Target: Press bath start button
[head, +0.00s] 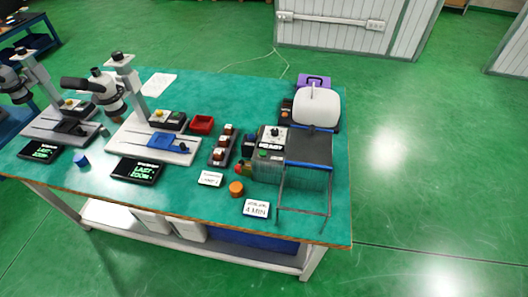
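A grey bath unit (270,162) stands at the right end of the green-topped table. Its front panel has a black knob on a white dial, a small display (271,146) that seems to read "READY", and a small green button (263,153) below the display. A dark blue panel (309,148) and a wire frame (304,190) adjoin its right side. Which button is the start button is too small to read. My gripper is not in view, and nothing is seen touching the panel.
Left of the bath stand a rack with brown-topped items (222,148), a red tray (202,124) and microscopes (130,95). In front are an orange round piece (236,188) and a "4 MIN" card (256,208). A white rounded container (316,106) stands behind. The floor at right is clear.

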